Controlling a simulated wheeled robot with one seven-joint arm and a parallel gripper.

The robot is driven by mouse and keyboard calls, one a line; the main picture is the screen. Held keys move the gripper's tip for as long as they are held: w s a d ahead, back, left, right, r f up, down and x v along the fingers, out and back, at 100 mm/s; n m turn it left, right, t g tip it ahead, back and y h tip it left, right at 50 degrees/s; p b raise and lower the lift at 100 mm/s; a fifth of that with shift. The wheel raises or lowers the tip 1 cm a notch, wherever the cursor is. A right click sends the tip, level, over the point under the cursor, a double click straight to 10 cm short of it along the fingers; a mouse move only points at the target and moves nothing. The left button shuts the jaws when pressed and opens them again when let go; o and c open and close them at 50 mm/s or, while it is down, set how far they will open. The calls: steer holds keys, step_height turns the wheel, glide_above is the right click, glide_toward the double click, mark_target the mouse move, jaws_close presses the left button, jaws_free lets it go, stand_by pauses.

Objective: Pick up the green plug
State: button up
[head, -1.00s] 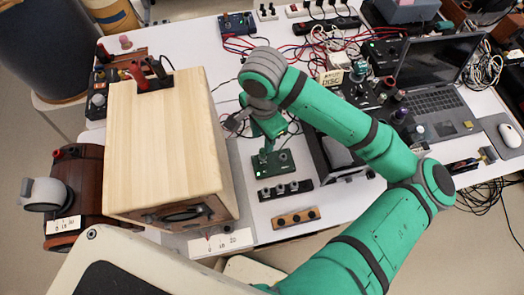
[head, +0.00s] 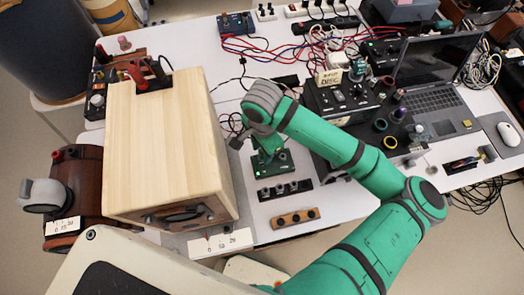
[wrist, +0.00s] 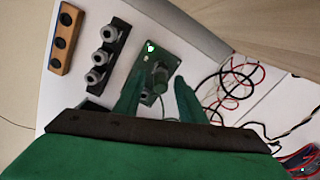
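A dark green round plug (wrist: 160,77) stands on a small green board (wrist: 151,58) in the wrist view, with a lit spot at the board's far edge. My gripper (wrist: 161,84) is open, its two green fingers on either side of the plug in the picture; I cannot tell whether they touch it. In the head view my gripper (head: 267,146) is just over the board (head: 284,162), pointing down. The plug is hidden there by the gripper and wrist.
A large wooden speaker box (head: 165,145) stands close to the left of my gripper. A black strip with several grey connectors (head: 285,190) and a wooden block with holes (head: 295,218) lie in front. Black equipment (head: 345,95) and a laptop (head: 437,105) are at the right.

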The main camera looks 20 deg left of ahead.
jaws_close()
step_height(320, 180, up, 10)
stand_by(0.6)
steer(key=shift+r, duration=1.95)
steer(key=shift+d, duration=0.1)
